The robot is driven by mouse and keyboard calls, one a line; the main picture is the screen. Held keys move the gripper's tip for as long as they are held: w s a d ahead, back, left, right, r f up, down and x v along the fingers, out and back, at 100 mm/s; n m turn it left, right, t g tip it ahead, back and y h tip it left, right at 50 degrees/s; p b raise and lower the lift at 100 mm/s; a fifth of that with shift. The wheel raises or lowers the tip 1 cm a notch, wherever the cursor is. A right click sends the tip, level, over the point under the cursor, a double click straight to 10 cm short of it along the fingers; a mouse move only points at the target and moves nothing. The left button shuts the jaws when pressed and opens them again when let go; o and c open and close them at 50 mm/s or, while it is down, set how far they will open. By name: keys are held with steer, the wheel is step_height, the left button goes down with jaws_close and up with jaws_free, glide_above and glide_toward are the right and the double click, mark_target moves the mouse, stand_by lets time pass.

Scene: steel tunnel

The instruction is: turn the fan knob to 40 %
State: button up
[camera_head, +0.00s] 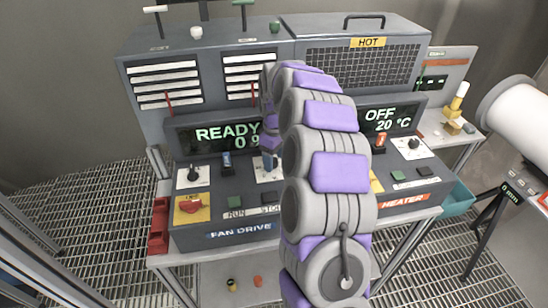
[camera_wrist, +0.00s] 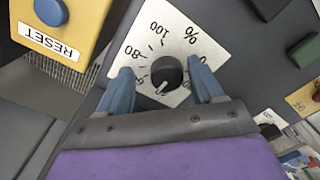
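The fan knob (camera_wrist: 166,72) is a round black dial on a white plate (camera_wrist: 182,34) with a percent scale, seen upside down in the wrist view. Its white pointer mark faces down and left in that picture; 100 and 80 are readable, and the lower scale is largely hidden. My gripper (camera_wrist: 161,86) is open, with one blue finger on each side of the knob. Whether the fingers touch it cannot be told. In the head view my arm covers most of the gripper and knob; the plate (camera_head: 266,178) shows partly. The fan display (camera_head: 226,134) reads READY, with its number partly covered.
A yellow RESET panel with a blue button (camera_wrist: 50,12) lies left in the wrist view. Green (camera_head: 234,202) and black (camera_head: 268,198) buttons sit in front of the knob. Another knob (camera_head: 193,175) and a yellow-plated red switch (camera_head: 190,207) are left. The heater panel (camera_head: 404,201) is right.

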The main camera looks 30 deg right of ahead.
steer(key=shift+c, duration=1.5)
steer(key=shift+a, duration=0.55)
steer(key=c, duration=0.4)
steer(key=shift+d, duration=0.15)
steer(key=c, duration=0.3)
